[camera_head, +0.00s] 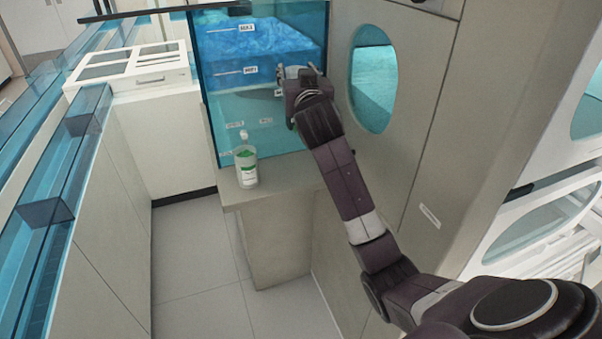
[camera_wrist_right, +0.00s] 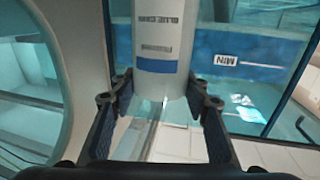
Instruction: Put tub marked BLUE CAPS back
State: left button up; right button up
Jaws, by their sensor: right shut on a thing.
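The tub marked BLUE CAPS (camera_wrist_right: 160,35) is a white cylinder with a blue band and a dark-lettered label. It shows in the right wrist view at the top middle. My right gripper (camera_wrist_right: 159,92) is shut on its near end, one dark finger on each side. In the head view my right gripper (camera_head: 298,72) is in front of the blue glass tank, and the tub is mostly hidden by it there. My left gripper is not in view.
The glass tank (camera_head: 215,105) has MAX and MIN labels and blue content. An oval window (camera_head: 372,85) is in the wall to the right. Open floor (camera_head: 195,255) lies at lower left.

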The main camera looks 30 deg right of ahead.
notch_tip(320, 180, down, 20)
jog(key=shift+r+b, duration=0.15)
jog(key=shift+b, duration=0.25)
jog(key=shift+d, duration=0.1)
jog(key=o, duration=1.6)
